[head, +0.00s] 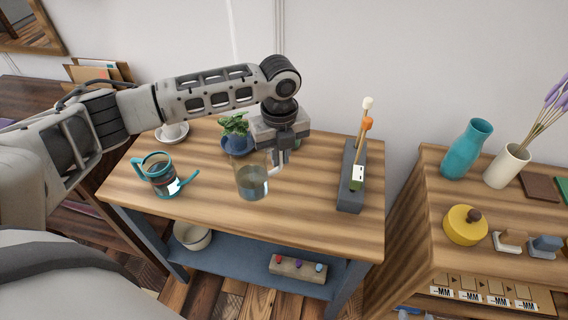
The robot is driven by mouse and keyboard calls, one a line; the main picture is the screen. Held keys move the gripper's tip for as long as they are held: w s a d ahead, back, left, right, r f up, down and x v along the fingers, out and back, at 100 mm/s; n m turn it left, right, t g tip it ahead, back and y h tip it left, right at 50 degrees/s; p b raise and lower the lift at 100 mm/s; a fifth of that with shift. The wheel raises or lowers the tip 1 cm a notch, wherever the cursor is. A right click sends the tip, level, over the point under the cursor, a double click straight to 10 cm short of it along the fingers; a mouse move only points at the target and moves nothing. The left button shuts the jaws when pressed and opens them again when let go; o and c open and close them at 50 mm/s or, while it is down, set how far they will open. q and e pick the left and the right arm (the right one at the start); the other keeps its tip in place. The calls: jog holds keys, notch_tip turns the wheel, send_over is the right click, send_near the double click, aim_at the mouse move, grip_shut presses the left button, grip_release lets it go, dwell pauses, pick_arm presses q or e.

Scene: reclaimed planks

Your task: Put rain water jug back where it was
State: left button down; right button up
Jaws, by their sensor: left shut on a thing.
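The rain water jug (251,182) is a clear glass jug with some water in it. It is upright over the middle of the wooden table (310,225), with its handle to the right. I cannot tell whether its base touches the tabletop. My left gripper (284,155) reaches down from above and is shut on the jug's handle, which it partly hides. My right gripper is not in view.
A teal watering can (160,176) stands left of the jug. A potted plant (235,130) is behind it. A cup on a saucer (172,134) is at the back left. A grey stand with upright sticks (351,185) is at the right. Bare tabletop lies between.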

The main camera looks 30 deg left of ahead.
pick_arm(q)
jog(key=f, duration=0.2)
jog(key=w+f, duration=0.1)
jog(key=f, duration=0.1)
jog(key=shift+w+d, duration=0.2)
jog(key=shift+f, duration=0.35)
jog(key=shift+f, duration=0.1)
jog(key=c, duration=1.5)
grip_release()
jog(key=shift+f, duration=0.1)
jog(key=shift+r, duration=0.25)
notch_tip(320, 180, up, 12)
jog(key=shift+f, duration=0.1)
